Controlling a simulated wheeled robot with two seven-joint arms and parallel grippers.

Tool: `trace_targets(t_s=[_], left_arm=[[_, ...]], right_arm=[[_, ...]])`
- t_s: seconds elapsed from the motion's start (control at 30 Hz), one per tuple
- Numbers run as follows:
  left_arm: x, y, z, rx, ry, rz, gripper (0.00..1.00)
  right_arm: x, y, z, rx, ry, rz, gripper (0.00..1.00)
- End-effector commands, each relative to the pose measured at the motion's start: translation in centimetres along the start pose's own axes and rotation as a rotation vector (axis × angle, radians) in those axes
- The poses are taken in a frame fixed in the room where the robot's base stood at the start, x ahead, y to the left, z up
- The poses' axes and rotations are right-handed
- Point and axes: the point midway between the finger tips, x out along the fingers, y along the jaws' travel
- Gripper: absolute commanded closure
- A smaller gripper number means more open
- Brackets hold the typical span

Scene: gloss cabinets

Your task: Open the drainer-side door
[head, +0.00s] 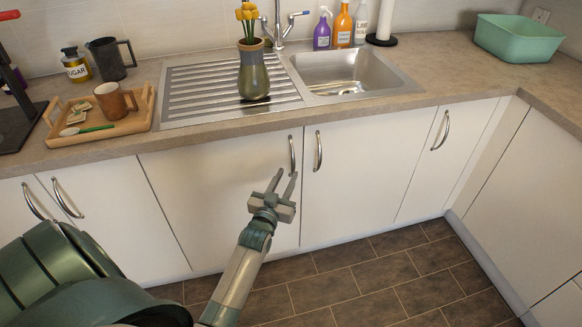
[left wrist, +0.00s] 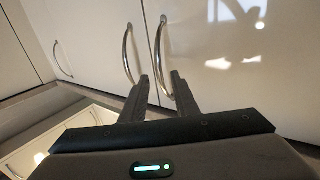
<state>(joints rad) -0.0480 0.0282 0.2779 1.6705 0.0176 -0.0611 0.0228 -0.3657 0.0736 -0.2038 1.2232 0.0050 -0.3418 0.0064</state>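The drainer-side door (head: 215,200) is a glossy white panel under the ribbed drainer, and it is shut. Its curved metal handle (head: 292,155) is upright near the door's right edge. My left gripper (head: 283,176) is open, with its fingertips just below and in front of this handle. In the left wrist view, which looks upside down, the same handle (left wrist: 158,50) lines up with the gap between the fingers (left wrist: 160,88). No contact can be made out. The right gripper is not in view.
The neighbouring door's handle (head: 318,151) is close on the right; it also shows in the wrist view (left wrist: 127,55). The worktop carries a vase (head: 253,72) and a wooden tray (head: 142,121). The tiled floor (head: 350,275) before the cabinets is clear.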

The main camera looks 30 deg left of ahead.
Motion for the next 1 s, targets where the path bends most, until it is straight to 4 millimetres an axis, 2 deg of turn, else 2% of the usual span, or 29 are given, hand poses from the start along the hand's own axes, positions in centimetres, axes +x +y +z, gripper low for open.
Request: trace_targets(t_s=[0.1, 0.3, 0.5, 0.77, 0.87, 0.9, 1.0], left_arm=[[2.0, 0.0, -0.1, 0.0, 0.001, 0.0, 0.72], [4.2, 0.0, -0.1, 0.0, 0.001, 0.001, 0.72], [5.0, 0.0, 0.0, 0.0, 0.0, 0.0, 0.72], [5.0, 0.0, 0.0, 0.0, 0.0, 0.0, 0.72], [5.0, 0.0, 0.0, 0.0, 0.0, 0.0, 0.96], [5.0, 0.0, 0.0, 0.0, 0.0, 0.0, 1.0], [5.0, 0.0, 0.0, 0.0, 0.0, 0.0, 1.0]], right_arm=[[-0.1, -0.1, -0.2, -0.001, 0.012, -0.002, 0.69], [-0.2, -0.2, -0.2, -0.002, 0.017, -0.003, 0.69], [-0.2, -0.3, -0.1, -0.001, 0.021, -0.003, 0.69], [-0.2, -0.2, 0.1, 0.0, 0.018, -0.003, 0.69], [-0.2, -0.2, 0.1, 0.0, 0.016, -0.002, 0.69], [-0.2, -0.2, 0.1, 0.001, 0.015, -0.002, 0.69], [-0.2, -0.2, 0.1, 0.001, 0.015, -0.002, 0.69]])
